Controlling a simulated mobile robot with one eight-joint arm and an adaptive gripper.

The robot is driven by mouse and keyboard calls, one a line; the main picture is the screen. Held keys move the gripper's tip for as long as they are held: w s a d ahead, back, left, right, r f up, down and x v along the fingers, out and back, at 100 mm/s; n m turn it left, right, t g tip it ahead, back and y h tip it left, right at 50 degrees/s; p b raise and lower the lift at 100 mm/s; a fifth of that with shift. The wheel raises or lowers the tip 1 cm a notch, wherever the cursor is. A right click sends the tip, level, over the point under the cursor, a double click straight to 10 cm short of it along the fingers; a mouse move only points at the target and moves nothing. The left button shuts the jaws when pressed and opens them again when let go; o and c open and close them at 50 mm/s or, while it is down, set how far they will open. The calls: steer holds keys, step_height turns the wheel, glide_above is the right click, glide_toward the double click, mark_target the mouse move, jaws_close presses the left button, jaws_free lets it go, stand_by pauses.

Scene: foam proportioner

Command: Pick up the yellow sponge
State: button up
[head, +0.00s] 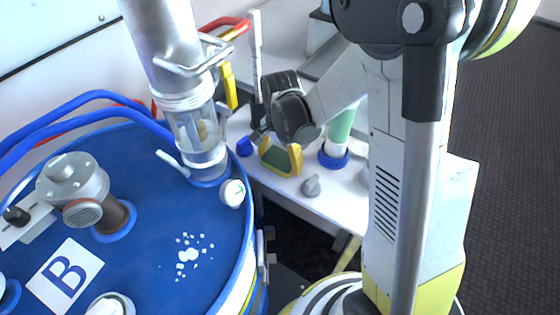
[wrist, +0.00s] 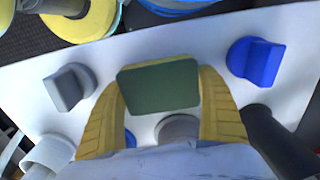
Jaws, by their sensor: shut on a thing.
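The sponge (wrist: 158,87) shows in the wrist view as a dark green rectangular face with a thin yellow edge along its top. My gripper (wrist: 160,92) has its two yellow ribbed fingers closed on the sponge's left and right sides. In the head view the sponge (head: 277,160) appears as a small green patch between the yellow fingers of my gripper (head: 280,164), over the white panel. The fingers hide its ends, and I cannot tell how far it is above the panel.
The white panel (head: 325,207) carries a grey knob (head: 311,186) and a blue knob (head: 244,146). A clear cylinder (head: 203,140) stands on the large blue drum (head: 140,215) to the left. A green tube with a blue base (head: 334,158) stands just right of my gripper.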

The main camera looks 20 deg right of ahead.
mark_target(283, 160)
steer(key=shift+r+p, duration=0.4)
steer(key=shift+r, duration=0.2)
steer(key=r, duration=0.1)
steer(key=r+p, duration=0.2)
steer(key=r, duration=0.1)
steer(key=shift+s+d, duration=0.3)
steer(key=shift+s, duration=0.1)
steer(key=s+d+r+p, duration=0.4)
steer(key=s+d+r, duration=0.2)
steer(key=s, duration=0.2)
steer(key=shift+s+d, duration=0.15)
steer(key=shift+s, duration=0.2)
steer(key=shift+o, duration=0.8)
steer(key=shift+f, duration=0.1)
steer(key=c, duration=0.5)
